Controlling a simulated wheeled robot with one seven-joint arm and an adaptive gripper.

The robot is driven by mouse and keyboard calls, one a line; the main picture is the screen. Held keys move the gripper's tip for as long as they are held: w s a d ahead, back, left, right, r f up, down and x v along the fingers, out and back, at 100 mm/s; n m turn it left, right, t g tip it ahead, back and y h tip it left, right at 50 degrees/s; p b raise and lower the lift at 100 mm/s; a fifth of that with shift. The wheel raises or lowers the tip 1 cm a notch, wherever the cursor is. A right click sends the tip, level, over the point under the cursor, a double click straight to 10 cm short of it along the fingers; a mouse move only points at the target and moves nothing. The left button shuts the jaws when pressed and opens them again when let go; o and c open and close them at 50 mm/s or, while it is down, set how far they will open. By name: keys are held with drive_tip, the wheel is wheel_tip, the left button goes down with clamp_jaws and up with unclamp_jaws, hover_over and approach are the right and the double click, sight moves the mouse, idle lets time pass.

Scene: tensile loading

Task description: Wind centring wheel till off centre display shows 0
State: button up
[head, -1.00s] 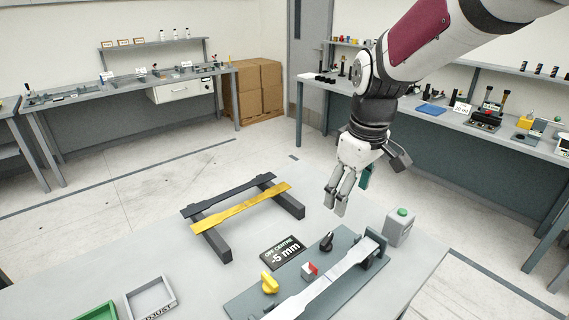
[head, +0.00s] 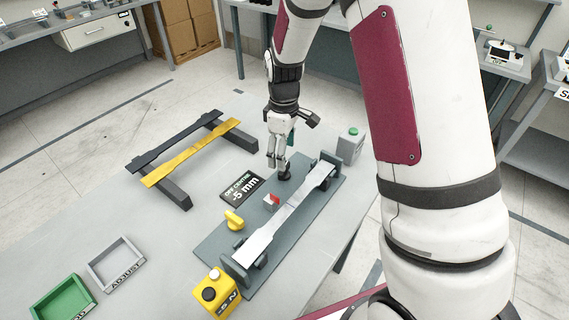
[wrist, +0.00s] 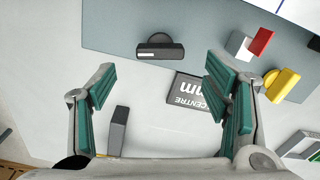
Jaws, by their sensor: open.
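The off centre display (head: 242,187) is a dark plate reading "OFF CENTRE -5 mm"; part of it shows in the wrist view (wrist: 187,88). A black knob (head: 285,175) stands on the grey-green base plate; in the wrist view it is a black bar with a white mark on a round foot (wrist: 160,50). A yellow knob (head: 233,220) stands on the same plate. No label shows which knob is the centring wheel. My gripper (head: 276,164) is open and empty, pointing down just above the black knob. In the wrist view the knob lies ahead between the two green-padded fingers (wrist: 160,80).
A silver specimen (head: 285,220) spans the base plate (head: 212,247), with a red-and-white block (head: 271,201) beside it. A grey box with a green button (head: 350,143) and a yellow "-5 N" box (head: 215,292) stand near its ends. A rack holds yellow (head: 190,155) and dark bars.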

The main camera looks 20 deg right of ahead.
drive_tip(key=shift+f, duration=2.75)
drive_tip(key=shift+c, duration=0.6)
drive_tip(key=c, duration=1)
